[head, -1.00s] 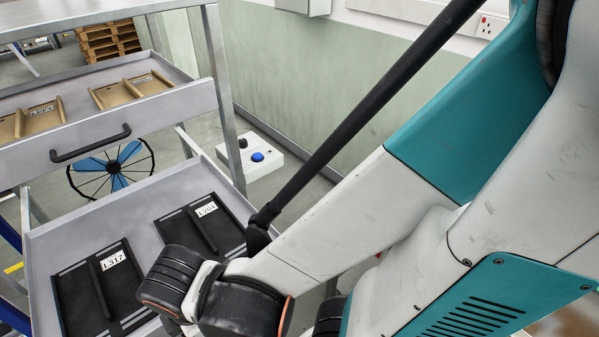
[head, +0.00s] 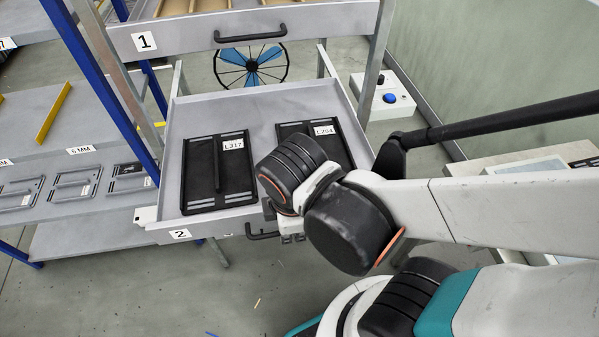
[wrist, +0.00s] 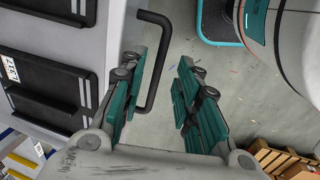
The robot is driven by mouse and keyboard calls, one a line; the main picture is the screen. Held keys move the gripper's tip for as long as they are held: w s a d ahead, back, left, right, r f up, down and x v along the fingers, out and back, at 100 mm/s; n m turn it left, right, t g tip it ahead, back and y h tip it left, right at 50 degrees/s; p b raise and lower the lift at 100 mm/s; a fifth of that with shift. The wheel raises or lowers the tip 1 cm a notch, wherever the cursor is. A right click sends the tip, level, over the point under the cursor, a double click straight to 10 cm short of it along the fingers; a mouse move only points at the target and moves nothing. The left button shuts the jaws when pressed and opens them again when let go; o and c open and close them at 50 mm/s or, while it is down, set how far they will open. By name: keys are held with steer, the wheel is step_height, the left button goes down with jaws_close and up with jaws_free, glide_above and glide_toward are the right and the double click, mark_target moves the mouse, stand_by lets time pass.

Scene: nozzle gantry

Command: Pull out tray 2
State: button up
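Tray 2 (head: 172,214) is a grey drawer with a "2" label. It stands out from the rack below tray 1, with two black plates inside. Its black handle (head: 264,236) is on the front, partly hidden by my wrist in the head view. In the wrist view the handle (wrist: 158,62) is a dark loop on the right of the tray. My gripper (wrist: 157,68) is open, its two teal fingers apart. The handle's bar appears between the fingertips, nearer the left finger; I cannot tell its depth. Neither finger visibly clamps it. In the head view the fingers are hidden.
Tray 1 (head: 250,38) with its handle is above tray 2. A blue-posted shelf (head: 75,130) with flat plates stands at the left. A white box with a blue button (head: 390,98) is behind at the right. The floor in front of tray 2 is mostly clear.

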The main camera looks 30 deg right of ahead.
step_height(320, 180, up, 9)
steer(key=s, duration=0.1)
steer(key=shift+s+a, duration=0.25)
steer(key=shift+s, duration=0.15)
stand_by(0.6)
steer(key=w+d+f+m+t+b, duration=0.1)
steer(key=w+d+m+t+b, duration=0.4)
steer(key=m, duration=1)
steer(key=w+d, duration=0.2)
steer(key=w, duration=0.2)
steer(key=shift+y+b, duration=0.3)
steer(key=shift+b, duration=0.1)
steer(key=shift+d+f, duration=0.15)
